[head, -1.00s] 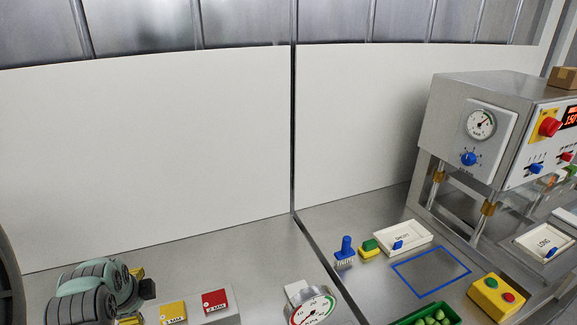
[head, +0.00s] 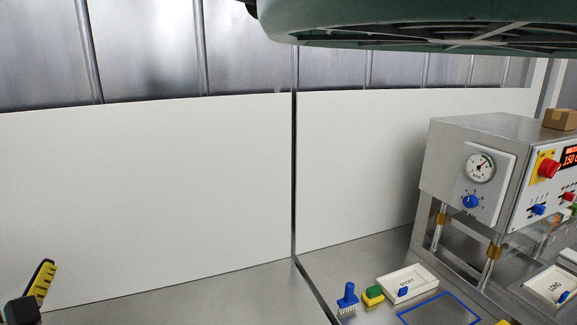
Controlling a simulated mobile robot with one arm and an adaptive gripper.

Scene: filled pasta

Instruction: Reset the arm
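Part of my gripper (head: 40,284) shows at the lower left edge of the head view. I see one yellow-and-black finger pointing up and a dark block below it. The other finger is not clear, so I cannot tell how far it is open. Nothing shows held in the visible part. The rest of the arm is out of frame.
A metal machine (head: 480,150) with a gauge and red and blue controls stands at right. A blue brush (head: 347,297), a green-and-yellow block (head: 373,296), a white tray (head: 407,284) and a blue outline (head: 440,310) are on the bench. White panels (head: 150,200) stand behind.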

